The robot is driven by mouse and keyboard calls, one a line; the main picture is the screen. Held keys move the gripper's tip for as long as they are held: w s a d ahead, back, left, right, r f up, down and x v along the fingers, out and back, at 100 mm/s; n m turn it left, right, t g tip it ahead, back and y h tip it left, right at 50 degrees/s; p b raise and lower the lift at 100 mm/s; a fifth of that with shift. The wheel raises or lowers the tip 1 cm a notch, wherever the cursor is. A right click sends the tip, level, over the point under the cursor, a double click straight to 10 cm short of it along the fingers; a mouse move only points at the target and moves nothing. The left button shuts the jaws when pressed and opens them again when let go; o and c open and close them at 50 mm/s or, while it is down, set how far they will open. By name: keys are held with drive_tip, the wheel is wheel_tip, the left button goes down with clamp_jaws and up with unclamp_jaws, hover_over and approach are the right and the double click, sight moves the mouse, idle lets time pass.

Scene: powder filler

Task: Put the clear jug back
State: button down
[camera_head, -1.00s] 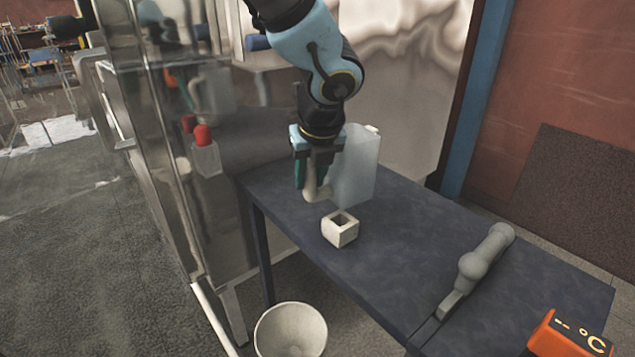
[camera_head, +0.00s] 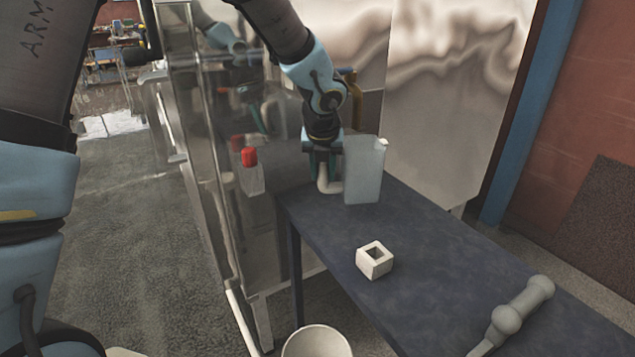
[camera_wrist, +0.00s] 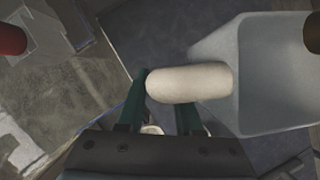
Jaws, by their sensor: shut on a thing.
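The clear jug (camera_head: 364,172) is a pale, translucent, upright container with a whitish handle on its left side. In the head view it is at the far end of the dark table (camera_head: 430,245); I cannot tell whether its base touches the tabletop. My gripper (camera_head: 321,178) is shut on the jug's handle. In the wrist view the handle (camera_wrist: 190,82) crosses in front of the green fingers (camera_wrist: 160,112), and the jug's open body (camera_wrist: 262,75) lies to the right.
A white hollow block (camera_head: 374,262) and a grey knobbed tool (camera_head: 515,312) lie on the table. A white bowl (camera_head: 317,343) is below its left edge. A steel cabinet (camera_head: 215,150) with a red-capped box (camera_head: 251,170) stands left. Mid-table is clear around the block.

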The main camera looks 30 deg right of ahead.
drive_tip(key=x, duration=0.3)
drive_tip(key=a+x, duration=0.1)
drive_tip(key=x, duration=0.2)
drive_tip(key=shift+a+f, duration=0.1)
drive_tip(key=shift+f, duration=0.2)
drive_tip(key=shift+w+f+p, duration=0.4)
drive_tip(key=shift+w+p, duration=0.1)
drive_tip(key=shift+p, duration=0.05)
drive_tip(key=shift+f, duration=0.2)
drive_tip(key=c, duration=0.6)
unclamp_jaws()
